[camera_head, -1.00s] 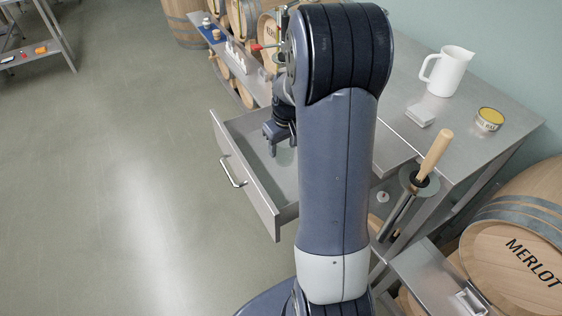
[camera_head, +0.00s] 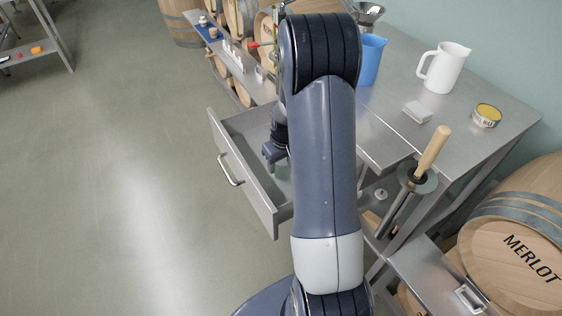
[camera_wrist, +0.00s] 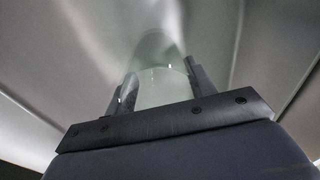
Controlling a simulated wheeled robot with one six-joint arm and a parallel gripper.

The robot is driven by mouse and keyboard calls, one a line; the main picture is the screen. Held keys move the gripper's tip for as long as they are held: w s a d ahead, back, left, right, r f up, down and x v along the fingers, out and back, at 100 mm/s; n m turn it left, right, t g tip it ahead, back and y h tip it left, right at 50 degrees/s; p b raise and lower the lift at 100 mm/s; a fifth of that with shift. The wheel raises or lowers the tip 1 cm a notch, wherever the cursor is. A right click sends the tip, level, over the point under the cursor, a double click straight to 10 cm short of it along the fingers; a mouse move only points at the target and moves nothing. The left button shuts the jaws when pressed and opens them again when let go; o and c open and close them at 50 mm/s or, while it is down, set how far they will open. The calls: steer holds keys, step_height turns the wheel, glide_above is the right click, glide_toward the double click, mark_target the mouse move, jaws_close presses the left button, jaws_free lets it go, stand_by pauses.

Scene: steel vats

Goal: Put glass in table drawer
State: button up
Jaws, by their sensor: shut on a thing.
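The table drawer (camera_head: 258,205) is pulled open from the steel table (camera_head: 400,145), its handle facing the floor on the left. My gripper (camera_head: 277,155) is over the open drawer in the head view, partly hidden behind my arm. In the wrist view my gripper (camera_wrist: 155,88) is shut on a clear glass (camera_wrist: 158,60), which stands between the two fingers. Drawer walls surround the glass in that view. I cannot tell whether the glass touches the drawer bottom.
A blue jug (camera_head: 371,60), a white jug (camera_head: 443,68), a white block (camera_head: 417,111) and a yellow-topped tin (camera_head: 487,115) stand on the table. A wooden-handled tool (camera_head: 433,150) hangs at the table's edge. Barrels (camera_head: 520,235) stand at right.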

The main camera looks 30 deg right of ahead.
steer(key=o, duration=1.1)
steer(key=shift+r+p, duration=0.3)
steer(key=shift+p, duration=0.1)
steer(key=r, duration=0.4)
steer(key=s+r, duration=0.1)
steer(key=r, duration=0.6)
steer(key=shift+s+d+r, duration=0.1)
steer(key=shift+s+r, duration=0.15)
steer(key=shift+r, duration=0.05)
